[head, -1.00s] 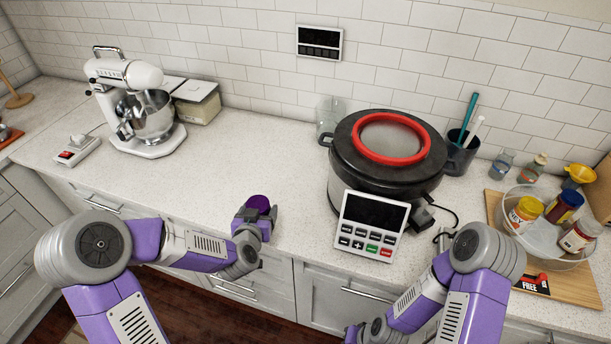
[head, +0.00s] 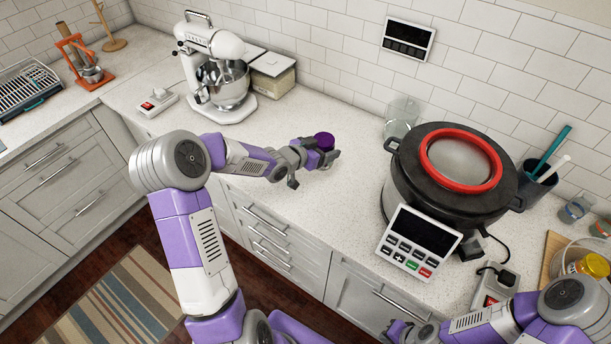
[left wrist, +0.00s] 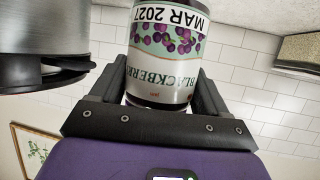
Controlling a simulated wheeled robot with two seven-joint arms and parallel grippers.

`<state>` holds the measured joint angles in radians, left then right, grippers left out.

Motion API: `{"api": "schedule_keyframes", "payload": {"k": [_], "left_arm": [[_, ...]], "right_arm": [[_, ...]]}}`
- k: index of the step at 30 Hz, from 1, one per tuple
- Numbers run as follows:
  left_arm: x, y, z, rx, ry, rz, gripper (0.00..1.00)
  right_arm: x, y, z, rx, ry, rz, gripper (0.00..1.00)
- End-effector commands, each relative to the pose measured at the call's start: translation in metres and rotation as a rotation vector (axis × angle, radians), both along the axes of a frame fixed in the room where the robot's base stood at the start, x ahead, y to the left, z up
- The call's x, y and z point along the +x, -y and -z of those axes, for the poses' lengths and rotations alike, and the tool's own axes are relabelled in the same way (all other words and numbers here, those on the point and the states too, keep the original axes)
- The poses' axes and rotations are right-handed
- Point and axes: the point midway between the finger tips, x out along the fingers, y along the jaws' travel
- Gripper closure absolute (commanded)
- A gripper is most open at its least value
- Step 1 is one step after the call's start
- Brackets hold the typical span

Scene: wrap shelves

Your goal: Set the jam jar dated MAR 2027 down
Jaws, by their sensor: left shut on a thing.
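The jam jar shows its purple lid (head: 324,141) in the head view, over the counter between the stand mixer and the big cooker. In the left wrist view the jar (left wrist: 163,62) appears upside down, with MAR 2027 and BLACKBERRY on its label. My left gripper (head: 312,156) is shut on the jar, one finger on each side. The jar's base is out of the wrist frame, so I cannot tell whether it touches the counter. My right gripper (head: 396,332) is low in front of the cabinets, small and partly cut off, its jaws unclear.
The counter (head: 275,125) around the jar is clear. The black cooker (head: 400,185) with a red ring and a control panel (head: 418,240) stands to the right. A glass jar (head: 401,115) stands behind it. The white stand mixer (head: 222,70) and a lidded box (head: 272,75) stand left.

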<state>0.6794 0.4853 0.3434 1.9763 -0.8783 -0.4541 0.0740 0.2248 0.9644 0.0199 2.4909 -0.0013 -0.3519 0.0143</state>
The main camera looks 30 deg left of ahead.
Motion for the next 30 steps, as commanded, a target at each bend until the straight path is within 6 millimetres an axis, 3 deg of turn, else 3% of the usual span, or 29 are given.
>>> {"api": "schedule_keyframes", "payload": {"k": [3, 9, 18, 26, 30], "left_arm": [[-0.002, -0.027, -0.002, -0.001, 0.004, 0.004, 0.78], [-0.007, -0.052, 0.002, -0.001, 0.006, 0.009, 0.78], [-0.008, -0.056, 0.052, -0.005, 0.004, 0.011, 0.78], [-0.007, -0.056, 0.072, -0.002, 0.007, 0.011, 0.78], [-0.008, -0.055, 0.092, -0.003, 0.004, 0.011, 0.78]], "right_arm": [[0.000, 0.000, -0.010, 0.000, 0.000, 0.000, 1.00], [0.000, 0.000, -0.015, 0.000, 0.000, 0.000, 1.00], [0.000, 0.000, -0.006, 0.000, 0.000, 0.000, 1.00], [0.000, 0.000, -0.004, 0.000, 0.000, 0.000, 1.00], [0.000, 0.000, -0.003, 0.000, 0.000, 0.000, 1.00]]}}
